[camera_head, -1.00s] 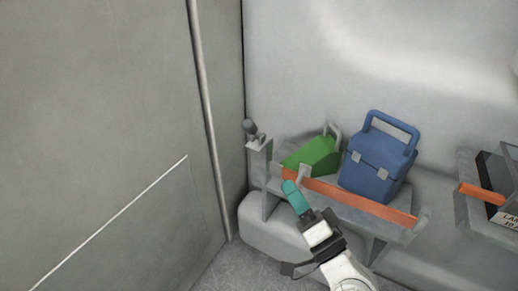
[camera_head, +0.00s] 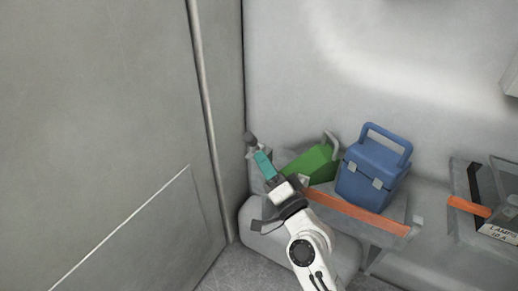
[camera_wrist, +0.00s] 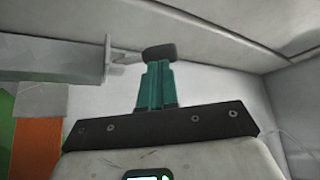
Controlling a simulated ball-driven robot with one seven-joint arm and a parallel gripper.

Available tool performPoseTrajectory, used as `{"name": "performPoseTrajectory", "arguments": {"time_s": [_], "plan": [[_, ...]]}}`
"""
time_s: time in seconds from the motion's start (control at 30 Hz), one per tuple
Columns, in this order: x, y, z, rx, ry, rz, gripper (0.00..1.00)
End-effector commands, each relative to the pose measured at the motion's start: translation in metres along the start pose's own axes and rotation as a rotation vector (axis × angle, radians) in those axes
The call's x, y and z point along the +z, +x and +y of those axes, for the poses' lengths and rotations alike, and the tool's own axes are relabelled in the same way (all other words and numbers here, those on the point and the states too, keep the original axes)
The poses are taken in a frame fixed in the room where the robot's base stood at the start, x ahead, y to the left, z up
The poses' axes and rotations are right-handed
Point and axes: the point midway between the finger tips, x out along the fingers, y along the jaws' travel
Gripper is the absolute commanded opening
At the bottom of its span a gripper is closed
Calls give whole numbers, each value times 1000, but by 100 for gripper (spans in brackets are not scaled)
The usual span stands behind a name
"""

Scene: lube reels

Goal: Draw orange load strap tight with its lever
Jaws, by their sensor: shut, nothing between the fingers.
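The orange load strap (camera_head: 350,212) runs across the front of the grey shelf, in front of a green case and a blue box. It also shows at the lower left of the wrist view (camera_wrist: 37,148). The lever, with a dark knob (camera_head: 250,139), stands at the shelf's left end. In the wrist view the dark knob (camera_wrist: 160,53) is just beyond the tips of my teal fingers. My gripper (camera_head: 260,157) is shut and empty, close below the knob. Whether the fingertips touch the knob I cannot tell.
The green case (camera_head: 312,165) and the blue box (camera_head: 373,170) sit on the shelf behind the strap. A tall grey panel (camera_head: 110,120) stands close at the left. A second shelf at the right has another orange strap (camera_head: 468,207) and a labelled box (camera_head: 500,231).

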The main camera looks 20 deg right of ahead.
Motion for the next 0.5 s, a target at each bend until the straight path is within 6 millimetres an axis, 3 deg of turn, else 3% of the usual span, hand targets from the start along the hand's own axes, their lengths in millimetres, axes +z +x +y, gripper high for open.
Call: {"name": "performPoseTrajectory", "arguments": {"time_s": [0.2, 0.5], "plan": [[0, 22, 0, 1, -1, 0, 0], [0, 26, 0, 1, -1, 0, 0]]}}
